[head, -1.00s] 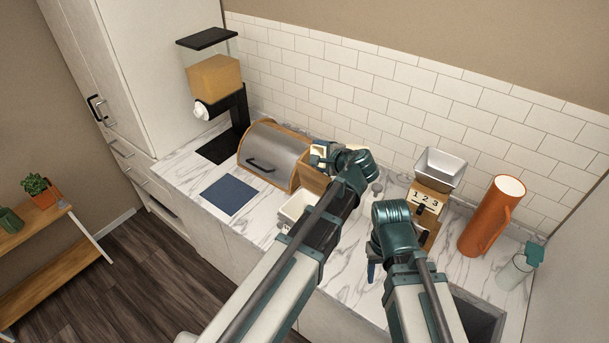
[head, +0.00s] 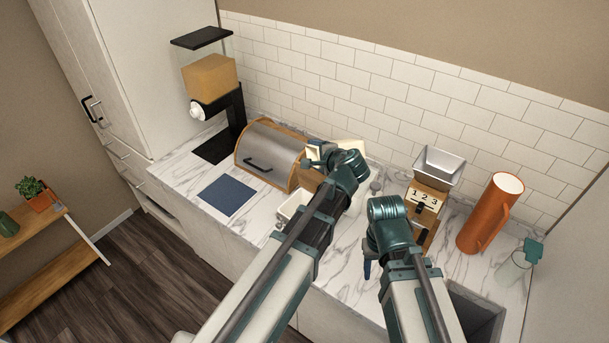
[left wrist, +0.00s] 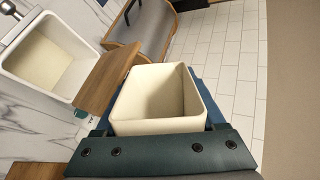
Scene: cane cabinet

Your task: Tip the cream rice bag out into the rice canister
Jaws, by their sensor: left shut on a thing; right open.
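The cream rice bag (head: 351,147) is a square, open-topped cream container, partly hidden behind my left wrist in the head view. My left gripper (head: 326,155) is shut on it above the counter. In the left wrist view the bag (left wrist: 158,100) shows its open mouth and pale inside walls; I cannot make out rice in it. A white open-topped container, apparently the rice canister (head: 292,206), stands on the counter, partly covered by my left arm. The canister (left wrist: 45,58) also shows at the left wrist view's left. My right gripper (head: 368,268) is open, mostly hidden below its wrist.
A bread box (head: 268,150) and a dispenser with a black lid (head: 208,75) stand to the left. A blue mat (head: 227,195) lies in front. A grinder (head: 430,190), orange jug (head: 491,213) and spray bottle (head: 516,264) stand right, near the sink (head: 477,318).

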